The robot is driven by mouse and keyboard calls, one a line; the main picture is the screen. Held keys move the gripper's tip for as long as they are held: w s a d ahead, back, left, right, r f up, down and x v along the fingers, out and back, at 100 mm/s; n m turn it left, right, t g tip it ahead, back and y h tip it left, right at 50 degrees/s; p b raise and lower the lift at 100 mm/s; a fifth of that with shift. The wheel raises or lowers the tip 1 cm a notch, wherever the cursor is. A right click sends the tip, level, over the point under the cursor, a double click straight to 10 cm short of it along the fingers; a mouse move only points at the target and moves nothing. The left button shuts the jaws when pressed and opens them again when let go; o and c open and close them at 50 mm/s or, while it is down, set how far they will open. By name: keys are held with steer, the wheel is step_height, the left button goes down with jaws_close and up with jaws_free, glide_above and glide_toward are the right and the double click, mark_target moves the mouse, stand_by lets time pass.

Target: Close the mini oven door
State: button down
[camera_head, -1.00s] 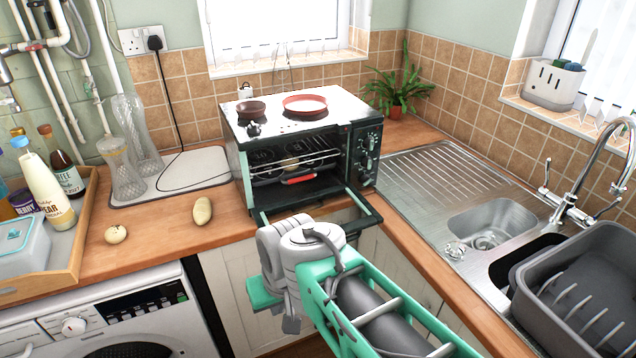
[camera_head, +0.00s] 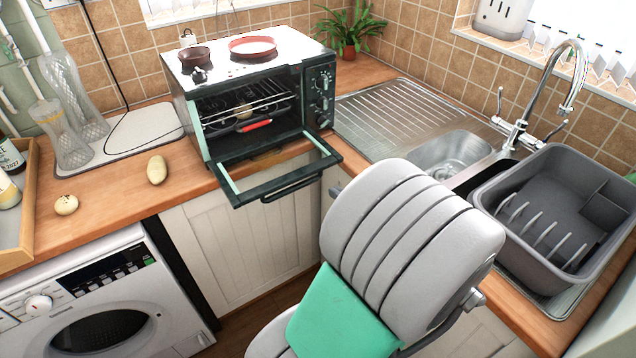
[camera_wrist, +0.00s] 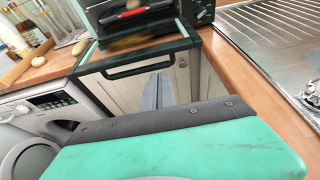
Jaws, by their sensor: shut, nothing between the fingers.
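The mini oven (camera_head: 250,95) stands on the wooden counter in the head view, dark with a white top and knobs on its right. Its glass door (camera_head: 232,190) is folded down open, jutting out past the counter's front edge, with a dark handle (camera_head: 292,188) along its outer edge. A rack and a red-handled item show inside. The door handle also shows in the wrist view (camera_wrist: 140,64). My gripper (camera_wrist: 158,84) is shut and empty there, its tips appearing just below the handle. In the head view my arm hides the gripper.
A brown bowl (camera_head: 195,57) and a red-rimmed dish (camera_head: 252,46) sit on the oven top. The sink (camera_head: 450,150) and a grey dish rack (camera_head: 575,200) are on the right. A washing machine (camera_head: 90,300) is at lower left.

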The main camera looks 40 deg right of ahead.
steer(key=a+x, duration=0.1)
steer(key=x, duration=0.8)
steer(key=shift+d, duration=0.4)
steer(key=shift+w, duration=0.15)
